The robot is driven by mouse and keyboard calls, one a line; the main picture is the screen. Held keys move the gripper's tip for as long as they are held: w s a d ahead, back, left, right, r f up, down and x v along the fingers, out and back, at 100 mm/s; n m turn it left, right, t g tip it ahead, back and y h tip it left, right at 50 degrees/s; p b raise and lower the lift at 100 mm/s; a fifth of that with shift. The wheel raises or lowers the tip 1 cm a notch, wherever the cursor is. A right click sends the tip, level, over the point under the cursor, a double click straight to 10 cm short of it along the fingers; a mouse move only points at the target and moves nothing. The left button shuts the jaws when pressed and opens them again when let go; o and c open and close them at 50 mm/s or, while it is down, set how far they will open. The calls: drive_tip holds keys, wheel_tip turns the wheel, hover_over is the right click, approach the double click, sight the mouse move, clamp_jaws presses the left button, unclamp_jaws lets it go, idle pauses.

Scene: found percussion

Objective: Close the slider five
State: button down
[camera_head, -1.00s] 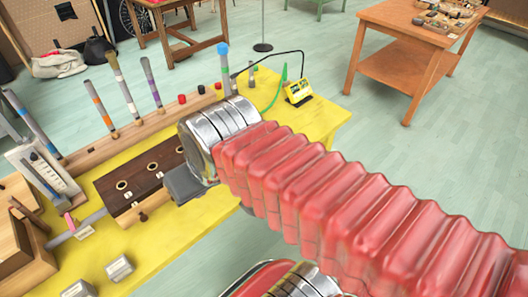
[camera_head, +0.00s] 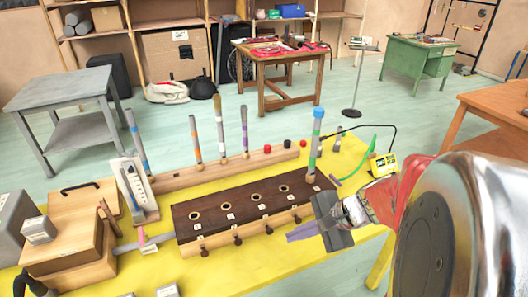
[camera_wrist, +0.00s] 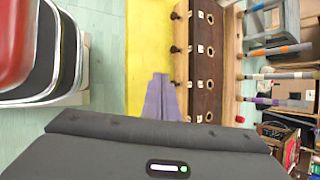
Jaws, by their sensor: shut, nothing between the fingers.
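A long dark wooden box (camera_head: 250,210) with a row of round holes and small number tags lies on the yellow table. Dark slider knobs (camera_head: 238,241) stick out along its lighter front edge. The tags are too small to read, so I cannot tell which slider is five. My gripper (camera_head: 290,237) is at the right front of the box, its purple fingers shut and empty. In the wrist view the fingers (camera_wrist: 158,76) lie over the yellow table, beside the knob side of the box (camera_wrist: 208,60) and close to a knob.
A wooden rail (camera_head: 215,171) with several upright coloured sticks stands behind the box. A white slider panel (camera_head: 136,186) and wooden boxes (camera_head: 85,225) stand to the left. A yellow device (camera_head: 384,165) with a green cable is at the right.

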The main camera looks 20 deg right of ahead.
drive_tip(key=s+d+f+m+t+h, duration=0.1)
drive_tip(key=d+f+m+t+h, duration=0.1)
drive_tip(key=d+m, duration=0.6)
drive_tip(key=s+d+f+m+t+h, duration=0.2)
drive_tip(key=d+f+m, duration=0.5)
drive_tip(key=d, duration=0.7)
drive_tip(key=shift+s+d+f+m+t, duration=0.2)
drive_tip(key=shift+d+m+t, duration=0.15)
drive_tip(key=shift+m+t, duration=0.65)
drive_tip(key=x, duration=1)
drive_tip(key=shift+f, duration=0.1)
drive_tip(key=w, duration=0.2)
drive_tip(key=shift+w+f, duration=0.1)
drive_tip(key=shift+w, duration=0.85)
drive_tip(key=shift+w, duration=0.1)
